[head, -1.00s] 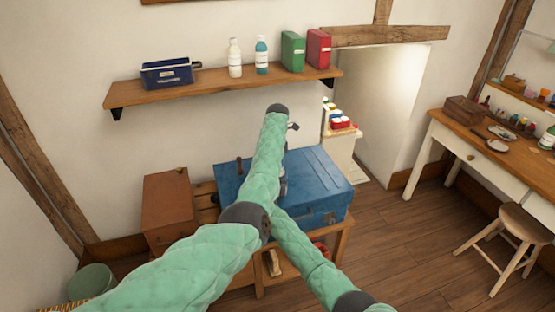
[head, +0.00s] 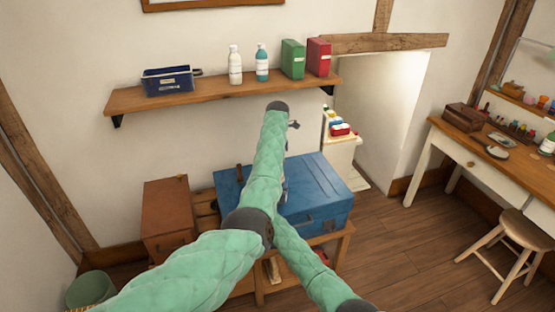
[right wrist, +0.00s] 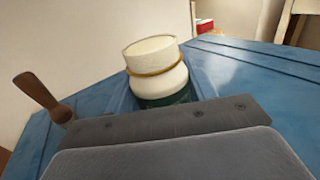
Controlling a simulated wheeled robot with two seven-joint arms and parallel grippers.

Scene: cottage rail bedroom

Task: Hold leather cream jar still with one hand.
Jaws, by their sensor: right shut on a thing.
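The leather cream jar (right wrist: 155,65) shows in the right wrist view, with a cream-white lid and shoulder, a tan band and a dark green lower part. It stands slightly tilted in that picture, over the blue trunk top (right wrist: 250,65). My right gripper (right wrist: 165,108) is shut on the jar; its dark body hides the jar's base and the fingertips. In the head view, my green padded arms cover the middle of the blue trunk (head: 325,185) and hide most of the jar.
A wooden-handled tool (right wrist: 42,95) stands left of the jar on the trunk. A brown box (head: 168,210) stands left of the trunk. A wall shelf (head: 215,94) above carries a blue bin, bottles and two boxes. Open floor (head: 400,250) lies at right, before a stool (head: 515,240).

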